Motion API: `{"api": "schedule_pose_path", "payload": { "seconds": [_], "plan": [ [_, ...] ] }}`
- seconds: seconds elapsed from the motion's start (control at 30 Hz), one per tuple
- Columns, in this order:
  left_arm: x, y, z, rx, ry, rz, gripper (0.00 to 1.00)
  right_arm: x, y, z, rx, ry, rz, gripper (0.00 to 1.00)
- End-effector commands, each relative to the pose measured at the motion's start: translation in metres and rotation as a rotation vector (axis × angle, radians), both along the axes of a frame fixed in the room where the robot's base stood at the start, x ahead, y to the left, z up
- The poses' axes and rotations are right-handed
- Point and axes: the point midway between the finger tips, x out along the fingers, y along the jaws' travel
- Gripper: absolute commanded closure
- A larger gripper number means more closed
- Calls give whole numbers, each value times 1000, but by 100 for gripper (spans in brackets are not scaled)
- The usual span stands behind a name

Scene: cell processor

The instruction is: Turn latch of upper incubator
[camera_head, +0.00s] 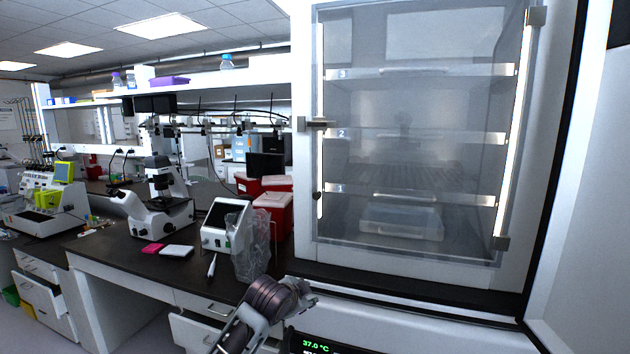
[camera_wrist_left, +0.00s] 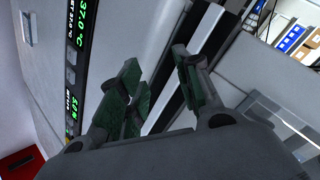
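The upper incubator (camera_head: 306,220) stands at the right of the head view, with its clear inner door (camera_head: 420,105) shut. A small latch (camera_head: 317,124) sits on the left edge of this door, its handle lying about level across the frame. My left gripper (camera_head: 305,292) is below and in front of the door's lower left corner, well under the latch and apart from it. In the left wrist view the two green-padded fingers (camera_wrist_left: 160,95) stand apart with nothing between them. The latch does not show clearly there. My right gripper is not in view.
Numbered shelves and a clear container (camera_head: 402,222) show behind the door. The outer door (camera_head: 590,190) stands open at the right. A display (camera_head: 330,345) reading 37.0 °C is below. On the bench at the left are a microscope (camera_head: 160,205), a white device (camera_head: 222,225) and red bins (camera_head: 275,210).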

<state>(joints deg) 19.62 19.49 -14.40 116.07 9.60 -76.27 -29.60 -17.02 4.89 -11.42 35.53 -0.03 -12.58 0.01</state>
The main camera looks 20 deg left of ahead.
Motion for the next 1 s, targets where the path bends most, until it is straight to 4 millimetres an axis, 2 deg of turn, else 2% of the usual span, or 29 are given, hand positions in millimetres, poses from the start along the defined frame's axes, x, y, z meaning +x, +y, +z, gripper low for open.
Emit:
{"api": "schedule_pose_path", "payload": {
  "seconds": [0.03,0.23,0.47,0.77,1.0],
  "plan": [
    [4,0,20,17,-28,-12,66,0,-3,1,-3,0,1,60],
    [13,-1,85,94,-114,-60,66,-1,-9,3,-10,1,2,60],
    [15,-1,161,187,-214,-107,66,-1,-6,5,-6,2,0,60],
    [6,-2,256,318,-341,-156,66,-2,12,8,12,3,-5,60],
    [-11,-2,328,428,-438,-182,66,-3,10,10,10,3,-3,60]
  ]
}}
